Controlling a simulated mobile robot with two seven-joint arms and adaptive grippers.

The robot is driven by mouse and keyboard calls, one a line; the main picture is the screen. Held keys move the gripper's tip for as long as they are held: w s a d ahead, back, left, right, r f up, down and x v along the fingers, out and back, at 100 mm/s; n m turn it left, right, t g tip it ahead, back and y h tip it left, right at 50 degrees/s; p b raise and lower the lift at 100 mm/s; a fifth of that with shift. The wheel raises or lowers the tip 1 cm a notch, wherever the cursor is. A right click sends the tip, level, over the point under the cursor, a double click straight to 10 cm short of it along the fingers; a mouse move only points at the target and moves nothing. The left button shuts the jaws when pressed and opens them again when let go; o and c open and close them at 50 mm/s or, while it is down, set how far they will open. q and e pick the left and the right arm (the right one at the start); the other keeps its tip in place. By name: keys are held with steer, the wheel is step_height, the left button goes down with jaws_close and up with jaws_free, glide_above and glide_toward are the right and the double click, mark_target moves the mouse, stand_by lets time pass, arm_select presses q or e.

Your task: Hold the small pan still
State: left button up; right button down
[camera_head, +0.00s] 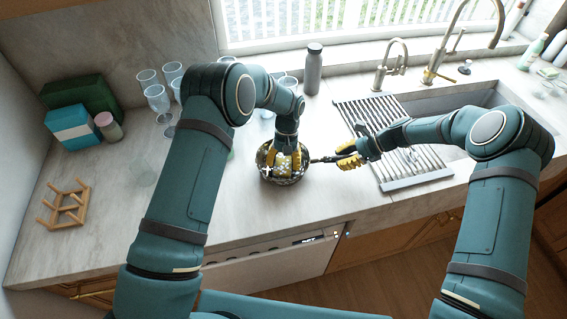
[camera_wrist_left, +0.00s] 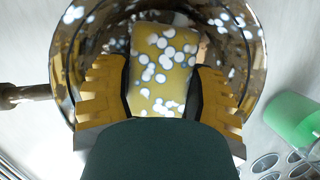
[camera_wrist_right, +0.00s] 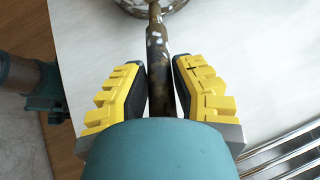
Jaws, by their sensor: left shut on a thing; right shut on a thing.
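The small pan (camera_head: 283,182) stands on the counter, dark and metallic with white spots on it. Its handle (camera_head: 322,160) points right toward the sink. My right gripper (camera_head: 350,158) is shut on the handle, which shows between its fingers in the right wrist view (camera_wrist_right: 157,70). My left gripper (camera_head: 284,163) reaches down into the pan. It is shut on a yellow sponge-like block (camera_wrist_left: 163,65) with white spots, seen in the left wrist view. The pan wall (camera_wrist_left: 66,60) surrounds the block and fingers there. The block's underside is hidden.
A slatted drying rack (camera_head: 415,182) lies by the sink (camera_head: 470,100), right of the pan. Several glasses (camera_head: 157,97) and a grey bottle (camera_head: 313,70) stand behind. Boxes (camera_head: 72,128) and a wooden rack (camera_head: 68,205) are at left. The counter front-left is clear.

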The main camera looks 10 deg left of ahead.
arm_select(q)
steer(key=shift+w+a, duration=0.1)
steer(key=shift+w, duration=0.9)
steer(key=shift+s+r, duration=0.1)
steer(key=shift+s, duration=0.05)
steer(key=shift+s, duration=1.1)
steer(key=shift+w+a, duration=0.15)
steer(key=shift+w, duration=1.05)
